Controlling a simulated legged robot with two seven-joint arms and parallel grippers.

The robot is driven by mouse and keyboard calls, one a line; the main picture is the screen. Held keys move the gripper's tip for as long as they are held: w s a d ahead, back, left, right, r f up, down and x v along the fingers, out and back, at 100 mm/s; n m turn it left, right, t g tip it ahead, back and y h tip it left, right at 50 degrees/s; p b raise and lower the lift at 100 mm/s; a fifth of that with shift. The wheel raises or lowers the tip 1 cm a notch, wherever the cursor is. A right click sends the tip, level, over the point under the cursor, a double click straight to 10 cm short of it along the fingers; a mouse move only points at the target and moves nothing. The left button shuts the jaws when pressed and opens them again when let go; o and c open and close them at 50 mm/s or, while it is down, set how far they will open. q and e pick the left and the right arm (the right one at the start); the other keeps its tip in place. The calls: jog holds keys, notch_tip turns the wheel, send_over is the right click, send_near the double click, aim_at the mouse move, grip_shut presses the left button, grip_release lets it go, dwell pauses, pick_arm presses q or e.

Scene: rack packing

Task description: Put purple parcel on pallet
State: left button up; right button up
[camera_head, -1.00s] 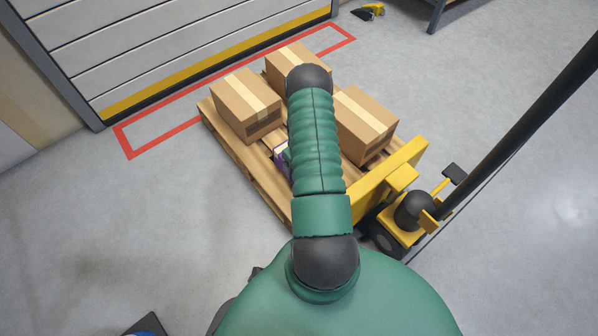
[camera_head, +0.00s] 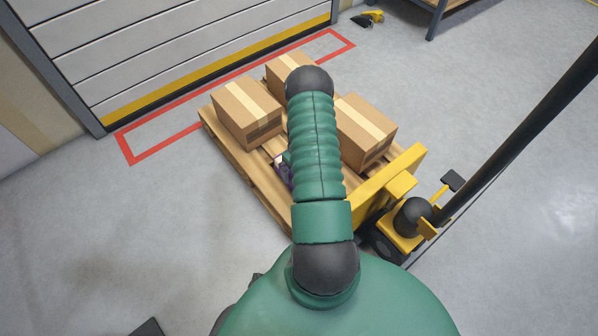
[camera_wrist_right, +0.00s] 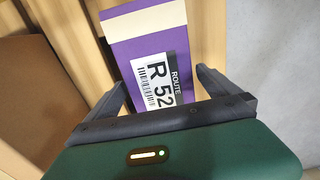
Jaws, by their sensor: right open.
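The purple parcel (camera_wrist_right: 130,55) has a pale stripe and a white "R 52" label. In the right wrist view it lies over the wooden slats of the pallet (camera_wrist_right: 205,20). My right gripper (camera_wrist_right: 160,82) is open, with its fingers on either side of the parcel's near end; whether they touch it I cannot tell. In the head view only a purple sliver of the parcel (camera_head: 286,177) shows beside my arm, over the pallet (camera_head: 250,165). My arm hides the rest and the right gripper. My left gripper is not in view.
Cardboard boxes stand on the pallet at the left (camera_head: 240,115), back (camera_head: 285,68) and right (camera_head: 365,130). A yellow pallet jack (camera_head: 385,185) with a long black handle stands at the right. A red floor outline (camera_head: 160,150) lies before the shutter door. Grey floor is clear at left.

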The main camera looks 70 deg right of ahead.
notch_tip(320, 180, up, 8)
jog(key=p, duration=0.3)
jog(key=w+a+r+n+t, duration=0.1)
jog(key=w+a+r+n, duration=0.1)
jog(key=w+a+r, duration=0.7)
jog(key=w+a+r+n, duration=0.2)
jog(key=w+a+r, duration=0.45)
jog(key=a, duration=0.55)
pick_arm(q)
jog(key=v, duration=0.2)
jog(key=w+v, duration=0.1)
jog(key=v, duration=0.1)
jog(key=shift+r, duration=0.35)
pick_arm(e)
jog(key=s+a+r+n, duration=0.1)
jog(key=s+a+r, duration=0.2)
jog(key=a, duration=0.6)
jog(key=s+a+r+n+t, duration=0.1)
jog(key=a+r, duration=0.4)
jog(key=a, duration=0.5)
jog(key=shift+s+a+r+t, duration=0.2)
jog(key=shift+s+t, duration=0.1)
jog(key=shift+s, duration=0.6)
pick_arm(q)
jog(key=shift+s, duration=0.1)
